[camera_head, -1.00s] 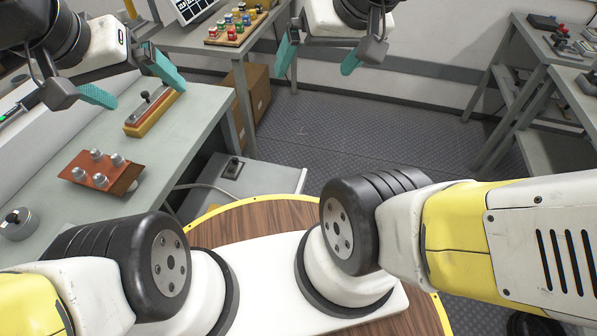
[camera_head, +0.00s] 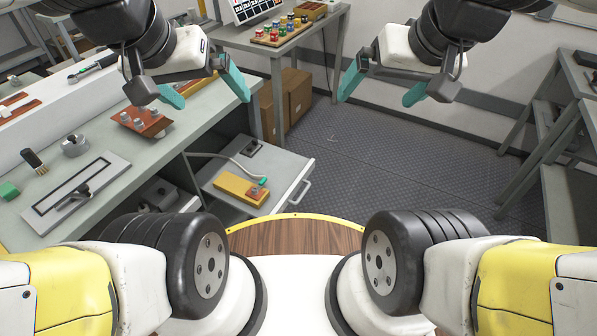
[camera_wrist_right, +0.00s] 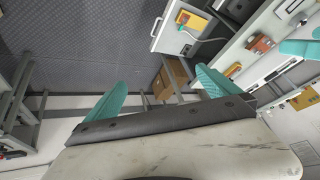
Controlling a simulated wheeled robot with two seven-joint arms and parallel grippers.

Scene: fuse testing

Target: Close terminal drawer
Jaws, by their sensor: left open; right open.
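The terminal drawer (camera_head: 277,192) is a grey drawer pulled out from under the left bench. Its front has a handle (camera_head: 301,191) and faces right. Inside lie a yellow block with a small teal-and-red part (camera_head: 240,188) and a dark socket with a white cable. The drawer also shows in the right wrist view (camera_wrist_right: 164,38). My left gripper (camera_head: 205,88) is open and empty above the bench's edge, up and left of the drawer. My right gripper (camera_head: 378,92) is open and empty over the floor, above and right of the drawer. Neither touches the drawer.
The left bench (camera_head: 192,122) holds a red terminal board (camera_head: 142,121), a round metal part (camera_head: 74,145), a brush and a framed plate (camera_head: 77,190). Cardboard boxes (camera_head: 285,102) stand beneath the back table. Open floor (camera_head: 400,150) lies right of the drawer.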

